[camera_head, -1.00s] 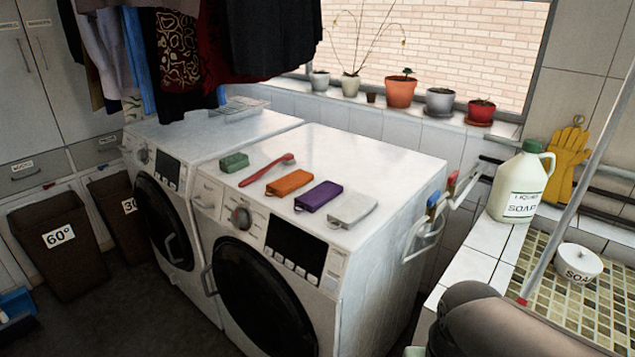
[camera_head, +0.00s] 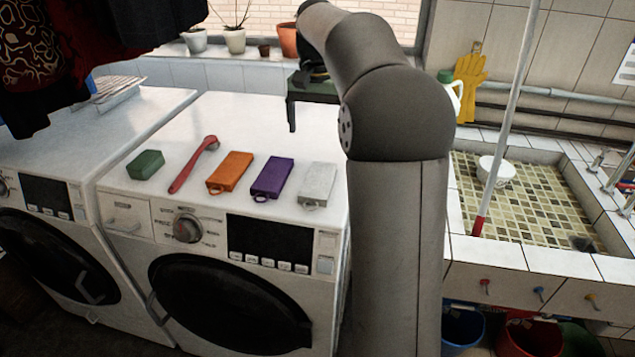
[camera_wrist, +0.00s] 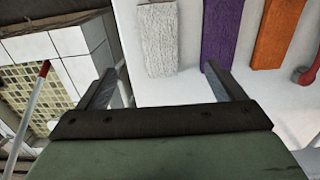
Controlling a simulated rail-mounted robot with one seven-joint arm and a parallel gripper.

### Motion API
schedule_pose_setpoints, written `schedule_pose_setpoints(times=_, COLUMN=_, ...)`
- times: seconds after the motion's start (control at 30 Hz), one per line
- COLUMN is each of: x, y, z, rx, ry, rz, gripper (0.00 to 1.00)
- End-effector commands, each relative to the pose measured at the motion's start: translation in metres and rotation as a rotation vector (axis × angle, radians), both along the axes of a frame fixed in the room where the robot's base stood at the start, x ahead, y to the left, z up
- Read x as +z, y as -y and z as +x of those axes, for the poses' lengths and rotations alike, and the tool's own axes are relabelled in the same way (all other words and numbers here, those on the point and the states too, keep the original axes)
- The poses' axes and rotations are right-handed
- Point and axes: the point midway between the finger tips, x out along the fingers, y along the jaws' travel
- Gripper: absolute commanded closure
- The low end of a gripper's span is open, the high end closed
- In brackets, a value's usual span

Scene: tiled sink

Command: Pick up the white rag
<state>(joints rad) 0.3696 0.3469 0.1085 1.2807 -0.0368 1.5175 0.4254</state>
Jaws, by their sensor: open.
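The white rag (camera_head: 317,184) is a flat, pale block-shaped bundle with a small loop at its front end. It lies on top of the right washing machine (camera_head: 245,115), at the right end of a row. In the wrist view the white rag (camera_wrist: 158,40) shows at the top centre, its near end just beyond and between the fingers. My gripper (camera_head: 293,124) is open and empty, above the machine's top behind the rag. Both fingers of my gripper (camera_wrist: 165,66) show in the wrist view, apart from the rag.
A purple rag (camera_head: 271,177) lies close beside the white one, then an orange rag (camera_head: 230,171), a red brush (camera_head: 194,164) and a green sponge (camera_head: 146,164). The tiled sink (camera_head: 520,205) is to the right, with a leaning pole (camera_head: 508,120). Flowerpots (camera_head: 235,41) line the sill.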

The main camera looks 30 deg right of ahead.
Motion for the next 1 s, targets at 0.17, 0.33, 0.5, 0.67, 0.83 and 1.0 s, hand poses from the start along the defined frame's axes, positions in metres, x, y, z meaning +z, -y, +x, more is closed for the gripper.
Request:
schedule_pose_setpoints(times=0.17, x=-0.041, y=0.000, z=-0.001, rx=0.001, ry=-0.005, rz=0.002, gripper=0.11)
schedule_pose_setpoints(times=0.33, x=-0.076, y=-0.001, z=-0.001, rx=0.002, ry=-0.003, rz=0.001, gripper=0.11)
schedule_pose_setpoints(times=0.5, x=-0.097, y=0.000, z=-0.001, rx=0.002, ry=0.000, rz=0.000, gripper=0.11)
schedule_pose_setpoints(times=0.67, x=-0.106, y=0.001, z=-0.001, rx=0.002, ry=-0.001, rz=0.000, gripper=0.11)
schedule_pose_setpoints(times=0.83, x=-0.129, y=0.004, z=0.000, rx=0.002, ry=-0.002, rz=0.002, gripper=0.11)
schedule_pose_setpoints(times=1.0, x=-0.150, y=0.005, z=0.000, rx=0.003, ry=-0.001, rz=0.001, gripper=0.11)
